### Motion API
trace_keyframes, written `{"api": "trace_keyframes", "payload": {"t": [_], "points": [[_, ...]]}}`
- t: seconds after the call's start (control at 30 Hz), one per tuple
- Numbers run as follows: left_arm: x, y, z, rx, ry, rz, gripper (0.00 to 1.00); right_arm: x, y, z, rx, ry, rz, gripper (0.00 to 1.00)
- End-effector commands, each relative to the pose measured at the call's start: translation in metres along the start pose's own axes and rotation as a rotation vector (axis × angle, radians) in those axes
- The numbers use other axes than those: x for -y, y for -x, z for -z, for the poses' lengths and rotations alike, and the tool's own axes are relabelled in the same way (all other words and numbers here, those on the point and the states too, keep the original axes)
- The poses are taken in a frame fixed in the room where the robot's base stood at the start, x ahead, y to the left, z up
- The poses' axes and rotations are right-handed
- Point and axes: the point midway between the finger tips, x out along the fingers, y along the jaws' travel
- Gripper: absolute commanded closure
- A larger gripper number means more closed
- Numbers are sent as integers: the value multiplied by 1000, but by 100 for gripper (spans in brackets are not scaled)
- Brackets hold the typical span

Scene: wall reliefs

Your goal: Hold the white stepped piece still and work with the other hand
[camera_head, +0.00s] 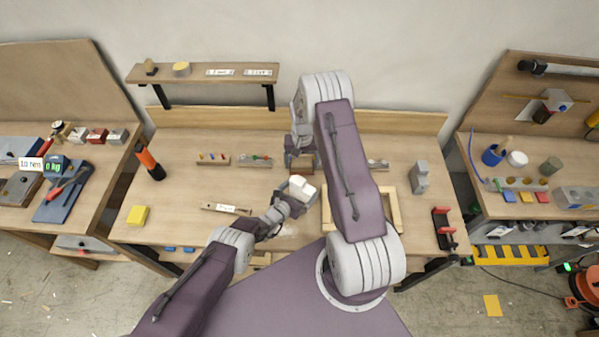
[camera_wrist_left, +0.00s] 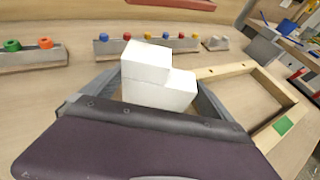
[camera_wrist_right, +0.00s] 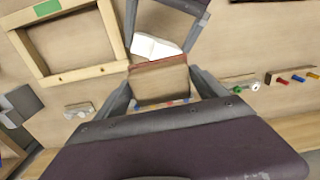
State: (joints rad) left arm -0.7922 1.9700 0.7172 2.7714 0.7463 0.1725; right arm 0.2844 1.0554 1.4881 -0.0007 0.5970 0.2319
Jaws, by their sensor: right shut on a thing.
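The white stepped piece (camera_head: 301,188) is between the fingers of my left gripper (camera_head: 291,198), near the middle of the bench. The left wrist view shows its two-level shape (camera_wrist_left: 157,75), with a finger close against each side. My right gripper (camera_wrist_right: 162,82) is shut on a brown wooden block (camera_wrist_right: 160,80). The head view shows this block (camera_head: 303,165) just behind the white piece. In the right wrist view the white piece (camera_wrist_right: 152,47) appears just beyond the block.
A wooden frame (camera_head: 394,210) lies right of the white piece, partly behind my right arm. Peg rails (camera_head: 255,160) stand along the back.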

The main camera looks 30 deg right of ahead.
Motion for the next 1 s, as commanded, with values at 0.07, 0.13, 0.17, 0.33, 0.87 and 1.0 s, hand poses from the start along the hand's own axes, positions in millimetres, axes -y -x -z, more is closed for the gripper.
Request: {"api": "trace_keyframes", "payload": {"t": [0.07, 0.13, 0.17, 0.33, 0.87, 1.0], "points": [[0, 0, 0, 0, 0, 0, 0, 0, 0, 0, 0, 0, 0, 62], [0, 0, 0, 0, 0, 0, 0, 0, 0, 0, 0, 0, 0, 62], [0, 0, 0, 0, 0, 0, 0, 0, 0, 0, 0, 0, 0, 62], [0, 4, 0, -1, 1, 1, 0, 0, 0, 0, 0, 0, 0, 62], [-1, 91, -1, -1, 1, -1, 0, 0, 0, 0, 0, 0, 0, 62], [0, 111, 0, -1, 0, -1, 0, 0, 0, 0, 0, 0, 0, 62]]}}
